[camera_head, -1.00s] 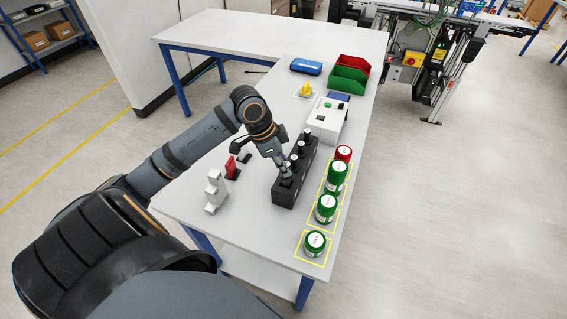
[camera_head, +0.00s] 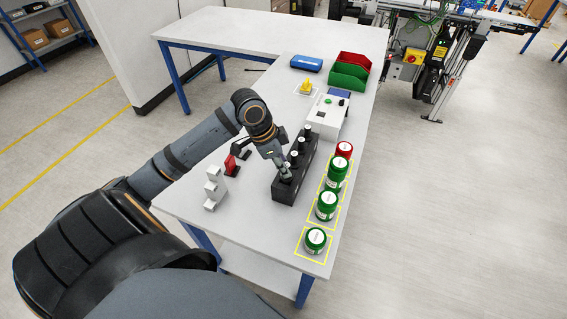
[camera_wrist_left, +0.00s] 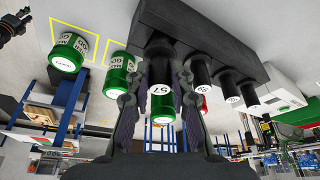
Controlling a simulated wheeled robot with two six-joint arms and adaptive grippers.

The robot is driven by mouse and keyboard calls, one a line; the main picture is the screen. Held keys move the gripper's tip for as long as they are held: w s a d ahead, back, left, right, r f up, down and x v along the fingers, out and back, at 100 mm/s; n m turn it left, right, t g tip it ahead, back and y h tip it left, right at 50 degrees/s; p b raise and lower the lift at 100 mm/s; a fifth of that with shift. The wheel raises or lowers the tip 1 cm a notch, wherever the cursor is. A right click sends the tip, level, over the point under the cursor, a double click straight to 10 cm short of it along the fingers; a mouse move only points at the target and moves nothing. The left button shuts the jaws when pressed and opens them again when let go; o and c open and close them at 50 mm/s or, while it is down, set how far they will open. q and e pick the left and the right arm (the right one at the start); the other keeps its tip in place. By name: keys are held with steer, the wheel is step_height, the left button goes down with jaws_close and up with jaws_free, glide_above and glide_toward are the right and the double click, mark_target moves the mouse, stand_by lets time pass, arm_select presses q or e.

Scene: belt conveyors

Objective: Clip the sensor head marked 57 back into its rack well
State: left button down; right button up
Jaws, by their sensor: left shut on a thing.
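The sensor head marked 57 (camera_wrist_left: 161,89) is a dark cylinder with a white label on its end. My left gripper (camera_head: 285,174) is shut on it, with a finger on each side in the left wrist view (camera_wrist_left: 160,104). The head stands in line with the near-end well of the black rack (camera_head: 289,192), which also shows in the left wrist view (camera_wrist_left: 215,38). Its far end meets the rack there. I cannot tell whether it is fully seated. Several other black heads (camera_head: 301,147) stand upright in the rack's other wells.
Green-lidded jars (camera_head: 326,206) in yellow squares and a red-lidded jar (camera_head: 345,149) stand close right of the rack. A white box (camera_head: 326,118) is behind it. A grey stepped block (camera_head: 214,189) and a red piece (camera_head: 230,164) stand to the left.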

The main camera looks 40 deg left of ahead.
arm_select(q)
steer(key=shift+f+b, duration=0.35)
steer(key=shift+f, duration=0.45)
steer(key=shift+f, duration=0.2)
stand_by(0.4)
steer(key=c, duration=1.1)
jaws_free()
steer(key=shift+r, duration=0.2)
step_height(320, 180, up, 10)
steer(key=shift+f, duration=0.15)
